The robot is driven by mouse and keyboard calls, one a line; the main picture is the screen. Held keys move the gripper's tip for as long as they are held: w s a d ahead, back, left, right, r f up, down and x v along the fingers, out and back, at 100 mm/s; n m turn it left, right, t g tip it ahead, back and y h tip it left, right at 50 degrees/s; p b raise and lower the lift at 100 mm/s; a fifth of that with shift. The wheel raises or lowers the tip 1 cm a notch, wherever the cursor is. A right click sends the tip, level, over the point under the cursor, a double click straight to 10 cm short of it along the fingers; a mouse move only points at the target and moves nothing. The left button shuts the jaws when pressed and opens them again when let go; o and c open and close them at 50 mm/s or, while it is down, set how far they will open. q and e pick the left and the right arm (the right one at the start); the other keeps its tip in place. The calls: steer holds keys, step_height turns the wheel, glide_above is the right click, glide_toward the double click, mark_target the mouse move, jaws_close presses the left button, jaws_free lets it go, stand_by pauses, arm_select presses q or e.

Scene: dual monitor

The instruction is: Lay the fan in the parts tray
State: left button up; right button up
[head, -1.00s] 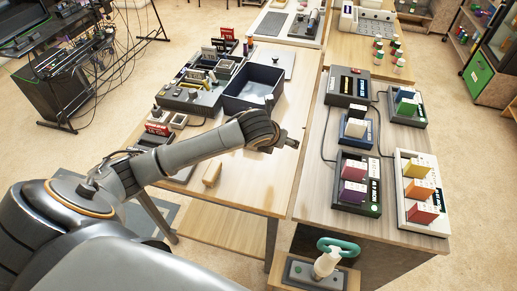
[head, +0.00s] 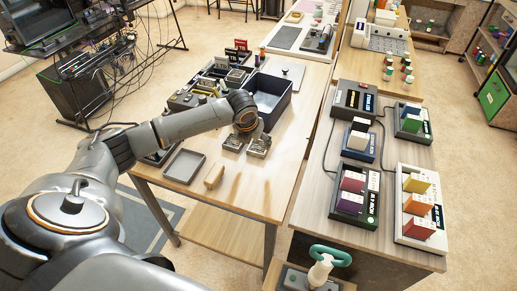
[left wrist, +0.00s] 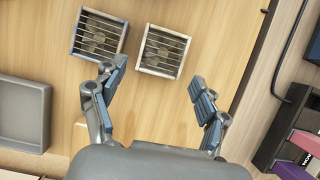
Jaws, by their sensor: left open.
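Two small square slatted units sit side by side on the wooden table. One has a blue-grey frame (left wrist: 99,35) and the other a beige frame (left wrist: 163,52); rounded shapes show behind the slats. They look like fans, but I cannot tell which one is meant. My left gripper (left wrist: 157,74) is open and empty, its fingertips near the beige unit's lower edge in the left wrist view. In the head view my left gripper (head: 252,132) hangs over the units and partly hides them. A shallow grey tray (head: 184,165), seemingly the parts tray, lies empty to their left.
A deep dark bin (head: 285,105) stands behind the gripper. A small wooden block (head: 214,176) lies near the front edge. Modules with coloured blocks (head: 417,205) fill the right table, across a narrow gap. The table's front right is clear.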

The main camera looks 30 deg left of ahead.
mark_target(257, 148)
arm_select(q)
steer(key=x, duration=0.5)
steer(key=shift+w+d+f, duration=0.1)
steer(key=shift+f, duration=0.05)
steer(key=shift+c, duration=0.2)
steer(key=c, duration=1)
steer(key=shift+c, duration=0.2)
